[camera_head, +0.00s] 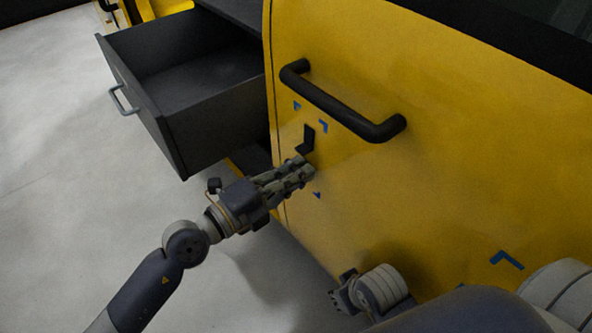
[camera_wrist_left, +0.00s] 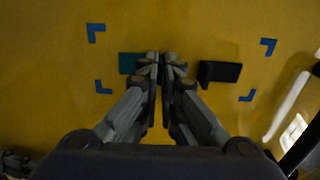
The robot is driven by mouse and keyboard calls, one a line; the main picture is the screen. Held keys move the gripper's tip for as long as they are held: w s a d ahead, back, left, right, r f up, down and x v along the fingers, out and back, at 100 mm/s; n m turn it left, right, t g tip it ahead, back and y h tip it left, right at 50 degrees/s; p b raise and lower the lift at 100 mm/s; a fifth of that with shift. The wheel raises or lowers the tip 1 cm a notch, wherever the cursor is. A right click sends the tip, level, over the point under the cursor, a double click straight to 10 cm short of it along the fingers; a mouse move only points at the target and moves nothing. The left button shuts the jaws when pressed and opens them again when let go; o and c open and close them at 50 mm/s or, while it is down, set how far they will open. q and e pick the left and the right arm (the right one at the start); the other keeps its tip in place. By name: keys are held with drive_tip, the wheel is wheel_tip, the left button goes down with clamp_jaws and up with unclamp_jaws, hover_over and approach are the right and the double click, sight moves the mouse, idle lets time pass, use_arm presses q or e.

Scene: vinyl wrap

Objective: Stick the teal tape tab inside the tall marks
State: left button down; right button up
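My left gripper (camera_head: 308,168) is at the yellow panel, below the black handle. In the left wrist view its fingers (camera_wrist_left: 160,62) are drawn together. The teal tape tab (camera_wrist_left: 130,63) shows flat beside the left finger, its inner end between the fingertips; the gripper appears shut on it. The head view hides this tab. Four blue corner marks frame the area, such as the upper left one (camera_wrist_left: 95,32); the tab lies between the left pair and the middle. A black tab (camera_wrist_left: 222,71) is on the other side, also inside the marks. My right gripper (camera_head: 344,294) is low; its fingers are unclear.
The black bar handle (camera_head: 340,106) juts from the yellow panel (camera_head: 450,150) just above the marks. An open dark drawer (camera_head: 215,120) sticks out at the left. Another blue corner mark (camera_head: 507,260) is at the lower right. The panel between is bare.

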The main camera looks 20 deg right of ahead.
drive_tip(key=shift+s+f, duration=0.1)
drive_tip(key=shift+f, duration=0.2)
drive_tip(key=shift+d+f, duration=0.1)
idle(1.0)
drive_tip(key=shift+a+f, duration=0.2)
drive_tip(key=shift+f, duration=0.05)
drive_tip(key=shift+w+d+f, duration=0.1)
drive_tip(key=shift+w+d, duration=0.1)
idle(0.9)
drive_tip(key=shift+a+f, duration=0.2)
drive_tip(key=shift+f, duration=0.05)
idle(0.7)
drive_tip(key=shift+w+d+f+p, duration=0.1)
drive_tip(key=shift+d+f+p, duration=0.05)
drive_tip(key=shift+p, duration=0.15)
idle(0.6)
drive_tip(key=shift+f, duration=0.2)
idle(0.5)
drive_tip(key=shift+s+f, duration=0.2)
drive_tip(key=shift+f, duration=0.2)
idle(0.4)
